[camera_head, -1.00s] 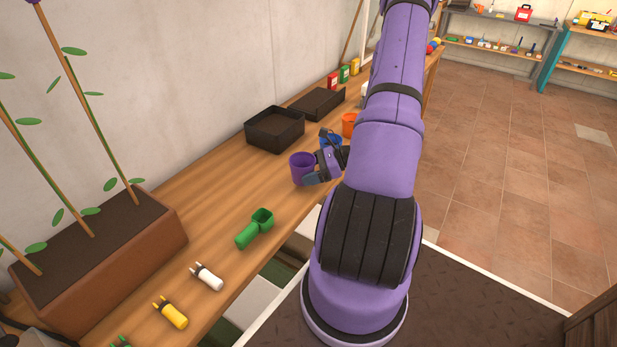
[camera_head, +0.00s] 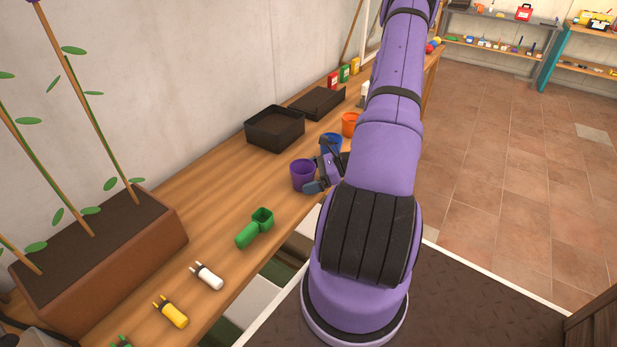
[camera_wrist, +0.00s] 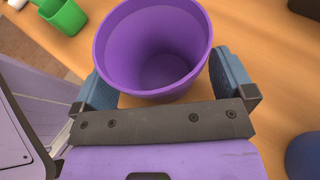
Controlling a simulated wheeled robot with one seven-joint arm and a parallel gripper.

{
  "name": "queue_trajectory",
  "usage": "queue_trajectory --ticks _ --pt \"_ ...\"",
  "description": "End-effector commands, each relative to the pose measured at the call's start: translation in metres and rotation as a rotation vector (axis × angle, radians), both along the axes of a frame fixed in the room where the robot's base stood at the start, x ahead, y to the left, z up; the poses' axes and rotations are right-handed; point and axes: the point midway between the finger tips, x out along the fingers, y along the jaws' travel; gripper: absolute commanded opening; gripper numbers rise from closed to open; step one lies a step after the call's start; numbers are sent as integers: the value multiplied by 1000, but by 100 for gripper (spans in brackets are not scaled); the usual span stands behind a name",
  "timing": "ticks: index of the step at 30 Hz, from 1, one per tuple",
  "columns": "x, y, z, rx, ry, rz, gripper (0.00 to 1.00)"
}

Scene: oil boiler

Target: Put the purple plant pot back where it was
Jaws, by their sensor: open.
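The purple plant pot (camera_head: 301,177) stands upright on the wooden workbench (camera_head: 215,205). It also shows in the wrist view (camera_wrist: 158,55), where it is empty and its round mouth faces the camera. My gripper (camera_head: 316,174) is open at the pot's right side in the head view. In the wrist view its two blue fingers (camera_wrist: 165,80) lie on either side of the pot's near part, with the pot's rim between them and small gaps visible. The pot's underside is hidden.
A blue pot (camera_head: 330,142) and an orange pot (camera_head: 350,123) stand behind my gripper. A black tray (camera_head: 275,130) lies near the wall. Bare bench lies left of the purple pot.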

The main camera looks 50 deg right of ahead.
Motion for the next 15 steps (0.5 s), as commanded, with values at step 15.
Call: queue_trajectory --ticks 15 --pt "-57 -52 30 -3 -1 -2 100"
